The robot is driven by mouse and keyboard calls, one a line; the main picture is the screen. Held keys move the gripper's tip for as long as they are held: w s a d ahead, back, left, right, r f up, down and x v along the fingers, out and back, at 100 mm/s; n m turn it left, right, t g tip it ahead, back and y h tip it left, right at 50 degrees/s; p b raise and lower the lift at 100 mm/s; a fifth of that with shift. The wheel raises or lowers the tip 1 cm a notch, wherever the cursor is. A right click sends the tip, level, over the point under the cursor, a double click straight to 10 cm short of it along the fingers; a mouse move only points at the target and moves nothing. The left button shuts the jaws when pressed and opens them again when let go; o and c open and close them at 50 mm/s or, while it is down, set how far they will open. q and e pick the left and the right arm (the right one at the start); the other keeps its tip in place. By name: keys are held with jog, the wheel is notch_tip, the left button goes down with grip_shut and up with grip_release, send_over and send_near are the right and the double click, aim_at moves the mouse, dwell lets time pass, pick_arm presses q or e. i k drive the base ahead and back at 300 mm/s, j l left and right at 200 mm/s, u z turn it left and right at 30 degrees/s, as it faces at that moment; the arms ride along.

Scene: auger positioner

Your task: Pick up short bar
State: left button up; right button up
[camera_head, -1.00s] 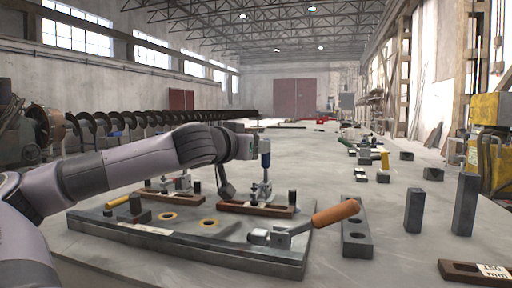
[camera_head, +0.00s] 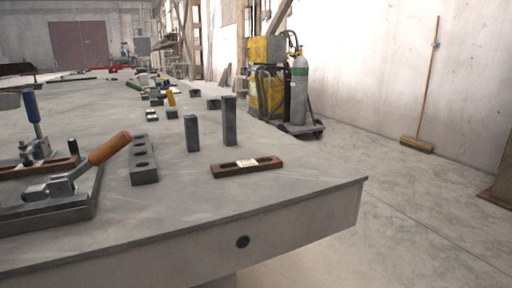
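A short brown bar (camera_head: 228,170) with a white label lies flat near the front right edge of the table. The label print is too small to read now; earlier it read 150 mm. Nothing touches the bar. Neither of my grippers shows clearly in the view now. Another brown bar (camera_head: 62,162) lies in the clamp fixture at the left, partly cut off by the frame edge.
Two upright grey blocks (camera_head: 229,121) stand behind the labelled bar. A grey bar with holes (camera_head: 143,165) and an orange-handled clamp (camera_head: 108,149) are to its left. The table (camera_head: 290,187) is clear around it. A yellow machine with a gas cylinder (camera_head: 299,90) stands beyond the table.

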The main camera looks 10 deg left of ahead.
aim_at(223, 170)
jog(key=k+l, duration=0.6)
jog(key=k, duration=0.15)
